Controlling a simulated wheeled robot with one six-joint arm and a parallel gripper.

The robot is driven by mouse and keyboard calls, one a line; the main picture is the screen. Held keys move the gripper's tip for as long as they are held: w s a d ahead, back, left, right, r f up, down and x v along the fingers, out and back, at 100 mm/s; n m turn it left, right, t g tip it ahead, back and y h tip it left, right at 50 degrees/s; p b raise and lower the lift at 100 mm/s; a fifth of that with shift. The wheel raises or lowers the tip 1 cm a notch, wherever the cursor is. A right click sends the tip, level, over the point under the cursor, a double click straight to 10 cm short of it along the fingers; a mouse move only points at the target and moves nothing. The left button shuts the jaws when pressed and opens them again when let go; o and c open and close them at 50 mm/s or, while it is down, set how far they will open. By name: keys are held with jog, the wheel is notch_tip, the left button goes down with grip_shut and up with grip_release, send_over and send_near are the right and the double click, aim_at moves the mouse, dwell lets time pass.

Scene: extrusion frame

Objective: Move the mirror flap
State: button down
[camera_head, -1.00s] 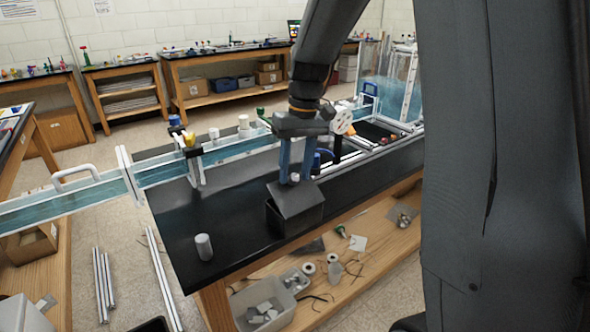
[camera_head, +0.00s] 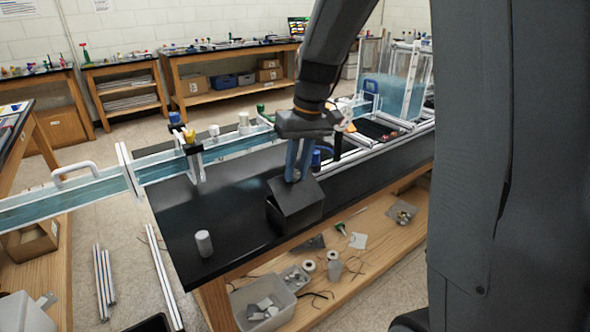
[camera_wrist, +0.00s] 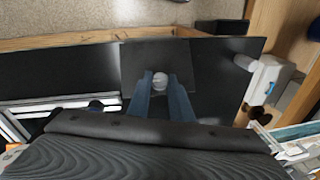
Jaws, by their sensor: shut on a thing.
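The mirror flap (camera_head: 295,203) is a dark, flat, square plate on top of a black box (camera_head: 293,226) near the front edge of the black bench. It slopes over the box in the head view. In the wrist view the flap (camera_wrist: 150,55) lies straight ahead, with a small pale round knob (camera_wrist: 160,80) on it. My gripper (camera_head: 297,178) reaches down from above with its blue fingers at the knob. In the wrist view my gripper (camera_wrist: 160,88) has its fingertips on either side of the knob, shut on it. The inside of the box is hidden.
A grey-white cylinder (camera_head: 204,244) stands on the bench to the left of the box. A long clear water channel (camera_head: 165,172) with posts runs behind. A blue item (camera_head: 316,158) stands just behind my fingers. The bench between cylinder and box is bare.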

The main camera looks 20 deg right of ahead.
aim_at(303, 190)
jog(key=shift+s+d+r, duration=0.1)
jog(key=shift+s, duration=0.05)
jog(key=c, duration=1.6)
grip_release()
jog(key=shift+o, duration=0.2)
jog(key=shift+r, duration=0.1)
notch_tip(303, 190, up, 8)
jog(key=d+b, duration=0.1)
jog(key=shift+s+f+b, duration=0.25)
jog(key=shift+s+b, duration=0.1)
jog(key=shift+d, duration=0.1)
